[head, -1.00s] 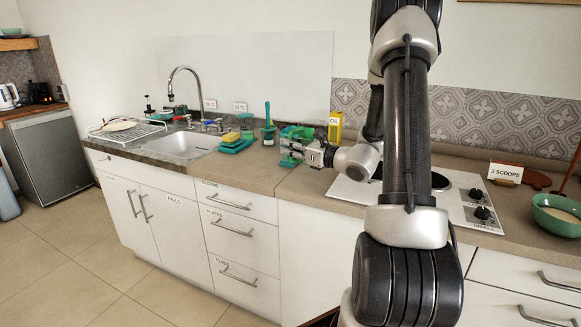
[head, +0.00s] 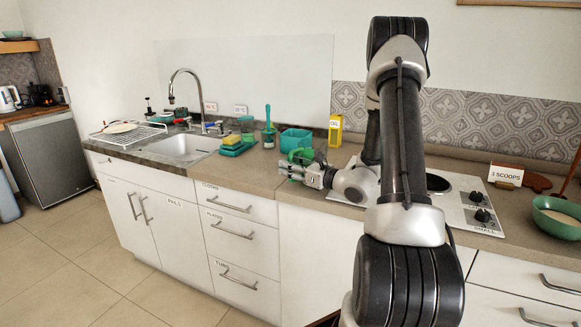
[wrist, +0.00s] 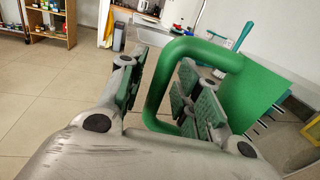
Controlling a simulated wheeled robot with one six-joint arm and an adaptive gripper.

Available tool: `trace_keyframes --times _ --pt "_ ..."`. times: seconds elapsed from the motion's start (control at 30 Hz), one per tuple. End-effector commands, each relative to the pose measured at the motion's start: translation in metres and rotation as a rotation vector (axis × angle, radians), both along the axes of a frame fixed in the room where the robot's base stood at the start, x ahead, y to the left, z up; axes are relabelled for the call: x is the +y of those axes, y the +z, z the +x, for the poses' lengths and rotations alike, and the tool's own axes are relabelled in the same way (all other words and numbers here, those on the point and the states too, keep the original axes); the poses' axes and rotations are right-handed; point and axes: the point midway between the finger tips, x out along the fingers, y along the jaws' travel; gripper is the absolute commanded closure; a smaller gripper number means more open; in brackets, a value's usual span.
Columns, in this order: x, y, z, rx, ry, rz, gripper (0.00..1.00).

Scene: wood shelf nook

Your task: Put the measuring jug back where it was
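The jug's body (wrist: 258,85) fills the right of that view. The gripper hides part of the jug in the head view, and I cannot tell whether its base touches the counter.
The teal container (head: 296,139) stands behind the jug. A brush in a holder (head: 268,130), a sponge tray (head: 238,147) and the sink (head: 182,146) are to the left. The yellow oil carton (head: 335,131) stands behind, and the hob (head: 455,205) lies right. Some bare counter (head: 255,172) shows left of my gripper.

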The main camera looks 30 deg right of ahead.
Motion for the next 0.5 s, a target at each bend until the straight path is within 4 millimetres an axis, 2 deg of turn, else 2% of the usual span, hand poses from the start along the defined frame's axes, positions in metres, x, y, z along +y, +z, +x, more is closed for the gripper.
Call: trace_keyframes --times 0.3,0.5 --pt "0.0 0.004 0.0 -0.001 0.0 0.0 0.65" --pt "-0.016 0.003 -0.028 0.001 -0.006 0.002 0.65"
